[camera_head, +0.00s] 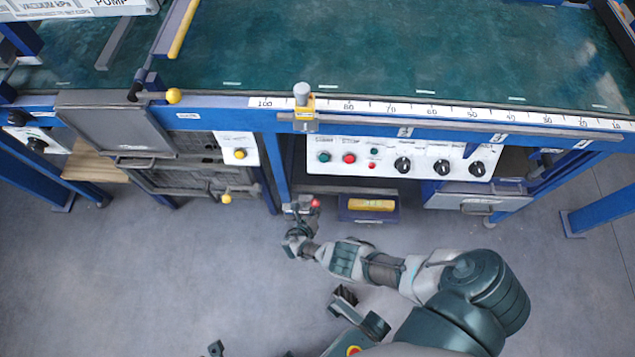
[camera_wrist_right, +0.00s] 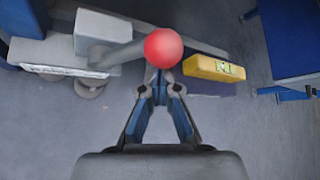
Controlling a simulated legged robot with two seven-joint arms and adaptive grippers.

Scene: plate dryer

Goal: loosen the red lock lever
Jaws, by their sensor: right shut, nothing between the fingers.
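The red lock lever is a grey arm with a red ball knob (camera_head: 316,203) at its end, low on the front of the machine near a blue leg. In the right wrist view the red ball (camera_wrist_right: 163,48) is large and just ahead of my fingers, and its grey arm runs left to a grey block (camera_wrist_right: 102,30). My right gripper (camera_head: 302,224) is just below the lever in the head view. Its fingertips (camera_wrist_right: 161,84) are together and empty, close below the ball; I cannot tell whether they touch it.
A control panel (camera_head: 400,159) with knobs and buttons is above the lever. A yellow object (camera_head: 371,205) sits on a blue box right of it; it also shows in the wrist view (camera_wrist_right: 214,68). A blue leg (camera_head: 273,165) stands at left. Bare floor lies below.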

